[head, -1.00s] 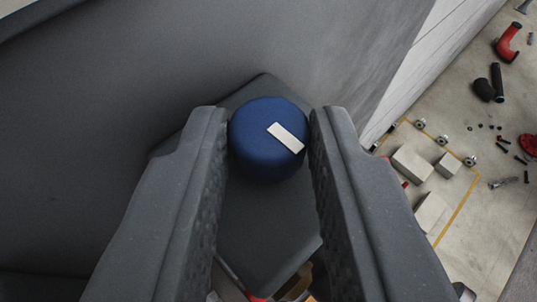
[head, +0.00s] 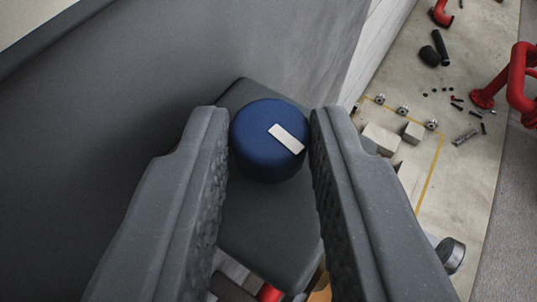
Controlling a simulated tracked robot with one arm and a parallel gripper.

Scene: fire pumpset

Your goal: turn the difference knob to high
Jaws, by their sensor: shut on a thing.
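The difference knob (head: 262,150) is a round blue knob with a white pointer mark (head: 286,138) on its face. The mark slants from upper left to lower right, on the right part of the face. The knob sits on a dark grey box-like plate (head: 262,232) in the middle of the head view. My gripper (head: 270,128) is shut on the knob, with one dark finger at its left side and one at its right. No lettering or scale is visible around the knob, so its setting cannot be read.
A large grey panel surface (head: 110,150) fills the left. At the right is the concrete floor with red pipes (head: 522,80), black pipe pieces (head: 440,47), pale blocks (head: 381,139) and a yellow line (head: 430,180). A grey cylindrical part (head: 450,255) is near the right finger.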

